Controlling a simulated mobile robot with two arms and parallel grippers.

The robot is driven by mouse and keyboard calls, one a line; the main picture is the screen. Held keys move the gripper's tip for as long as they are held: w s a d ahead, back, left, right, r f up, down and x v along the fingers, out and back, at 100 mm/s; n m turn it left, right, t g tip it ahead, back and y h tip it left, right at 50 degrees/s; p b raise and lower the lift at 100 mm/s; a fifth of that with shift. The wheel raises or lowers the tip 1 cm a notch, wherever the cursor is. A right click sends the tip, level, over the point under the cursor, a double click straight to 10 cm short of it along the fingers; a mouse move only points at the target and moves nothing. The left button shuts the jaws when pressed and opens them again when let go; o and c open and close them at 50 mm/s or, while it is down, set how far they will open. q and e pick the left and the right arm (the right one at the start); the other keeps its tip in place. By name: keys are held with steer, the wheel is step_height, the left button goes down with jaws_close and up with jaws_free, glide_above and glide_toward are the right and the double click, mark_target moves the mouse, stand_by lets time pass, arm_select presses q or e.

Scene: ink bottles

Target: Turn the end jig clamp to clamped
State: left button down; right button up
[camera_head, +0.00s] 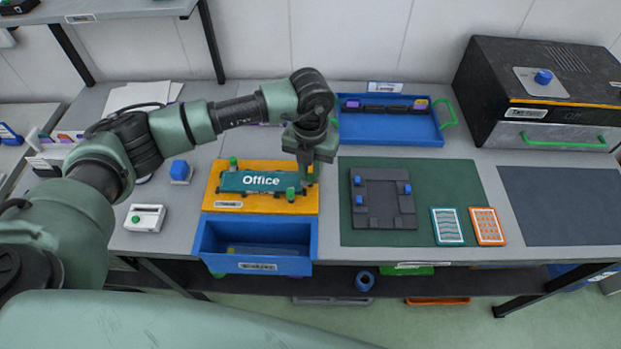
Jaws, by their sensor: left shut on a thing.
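An orange jig (262,206) stands on the bench, with a teal plate marked "Office" (245,181) lying in it. A green clamp knob (291,193) shows near the plate's right end, and another green knob (233,161) at the jig's back left. My left gripper (306,180) points down at the jig's right end, just right of the plate. It is shut on what seems to be the end jig clamp, which its fingers mostly hide. I cannot tell which way that clamp is turned. My right gripper is out of view.
A blue open bin (257,267) is in front of the jig. A dark fixture (383,201) lies on the green mat (463,182) to the right. A blue tray (390,132) sits behind, and a black oven-like box (545,90) stands at back right.

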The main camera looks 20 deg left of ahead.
mark_target(310, 176)
arm_select(q)
steer(key=m+b, duration=0.4)
steer(key=shift+w+f, duration=0.1)
steer(key=shift+r+m+b, duration=0.2)
steer(key=shift+m+b, duration=0.55)
steer(key=shift+m, duration=0.05)
steer(key=c, duration=1.3)
jaws_free()
steer(key=shift+c, duration=0.2)
steer(key=shift+r, duration=0.1)
step_height(310, 176, up, 8)
steer(key=shift+f+b, duration=0.2)
steer(key=shift+b, duration=0.6)
